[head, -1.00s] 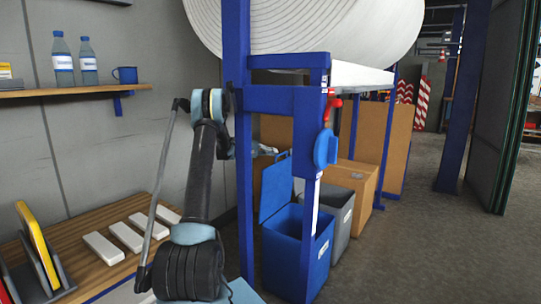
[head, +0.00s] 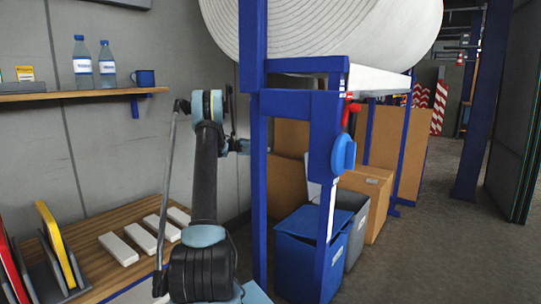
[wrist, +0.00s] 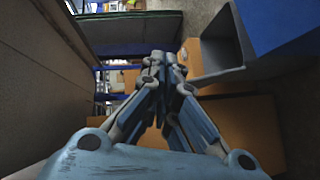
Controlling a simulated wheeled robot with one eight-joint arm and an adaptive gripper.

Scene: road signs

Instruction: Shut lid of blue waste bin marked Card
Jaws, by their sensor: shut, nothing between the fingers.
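The blue waste bin (head: 300,262) stands on the floor behind a blue frame post in the head view. A flat blue surface, apparently this lid (wrist: 285,22), fills the upper right of the wrist view. The pale label on the bin's side is too small to read. My gripper (wrist: 164,58) is shut and empty in the wrist view, left of the blue lid and apart from it.
An open grey bin (head: 355,228) stands beside the blue one and also shows in the wrist view (wrist: 212,52). A cardboard box (head: 372,188) is behind it. The blue frame (head: 257,190) crosses before the bins. A wooden bench (head: 118,270) is at left. Floor at right is clear.

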